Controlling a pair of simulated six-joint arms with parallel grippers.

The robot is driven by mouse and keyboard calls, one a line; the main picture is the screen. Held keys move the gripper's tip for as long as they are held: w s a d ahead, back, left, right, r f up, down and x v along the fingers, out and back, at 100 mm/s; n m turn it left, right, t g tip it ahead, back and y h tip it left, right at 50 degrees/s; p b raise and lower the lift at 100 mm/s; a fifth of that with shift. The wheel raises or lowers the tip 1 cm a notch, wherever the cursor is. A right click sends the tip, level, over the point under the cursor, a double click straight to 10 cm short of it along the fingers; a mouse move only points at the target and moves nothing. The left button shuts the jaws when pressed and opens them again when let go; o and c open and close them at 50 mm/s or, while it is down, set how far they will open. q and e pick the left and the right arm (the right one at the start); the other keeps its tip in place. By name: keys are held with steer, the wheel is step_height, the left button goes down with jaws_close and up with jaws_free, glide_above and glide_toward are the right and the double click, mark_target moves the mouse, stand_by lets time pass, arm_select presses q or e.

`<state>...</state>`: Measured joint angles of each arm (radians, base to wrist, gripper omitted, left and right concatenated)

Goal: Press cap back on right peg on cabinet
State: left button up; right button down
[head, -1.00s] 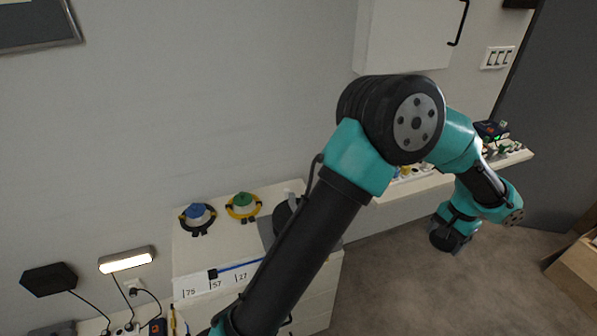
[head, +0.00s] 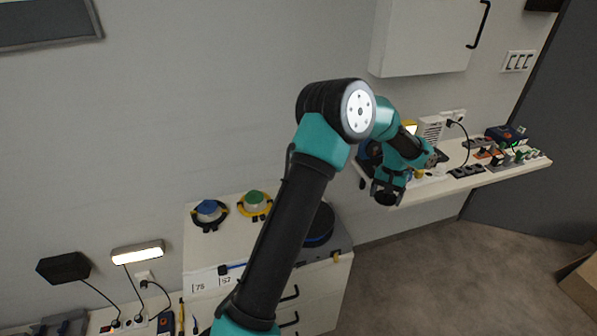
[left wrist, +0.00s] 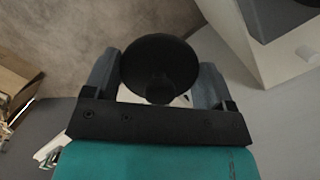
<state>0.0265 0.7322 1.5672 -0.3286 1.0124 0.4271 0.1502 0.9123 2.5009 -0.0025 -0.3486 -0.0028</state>
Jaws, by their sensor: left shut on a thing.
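My left gripper (head: 388,190) is out past the right end of the cabinet, seen small in the head view. In the left wrist view its jaws (left wrist: 158,85) are shut on a dark round cap (left wrist: 160,58), a black disc with a knob facing the camera. The white cabinet (head: 205,276) stands at lower middle in the head view. A blue-topped fixture (head: 209,208) and a green-topped fixture (head: 254,198) with dark and yellow rings sit on its top. A dark disc with a blue edge (head: 320,222) lies to their right, partly behind my arm. I cannot make out the right peg.
A wall shelf (head: 440,186) with chargers and plugs runs along the right. A white wall cupboard (head: 420,45) hangs above it. A lit lamp (head: 138,252) and black box (head: 63,267) are at left.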

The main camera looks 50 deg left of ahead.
arm_select(q)
steer(key=s+a+f+n, duration=0.1)
steer(key=s+a+n, duration=0.1)
steer(key=a, duration=0.9)
steer(key=s+a+f+n, duration=0.1)
steer(key=s+a+n, duration=0.2)
steer(key=a, duration=0.7)
steer(key=s+a+f+n, duration=0.2)
steer(key=s+a, duration=0.2)
steer(key=a, duration=0.7)
steer(key=shift+a+h, duration=0.3)
steer(key=shift+f, duration=0.1)
steer(key=shift+f, duration=3.05)
steer(key=shift+d+f, duration=0.1)
steer(key=shift+f, duration=0.8)
steer(key=o, duration=1)
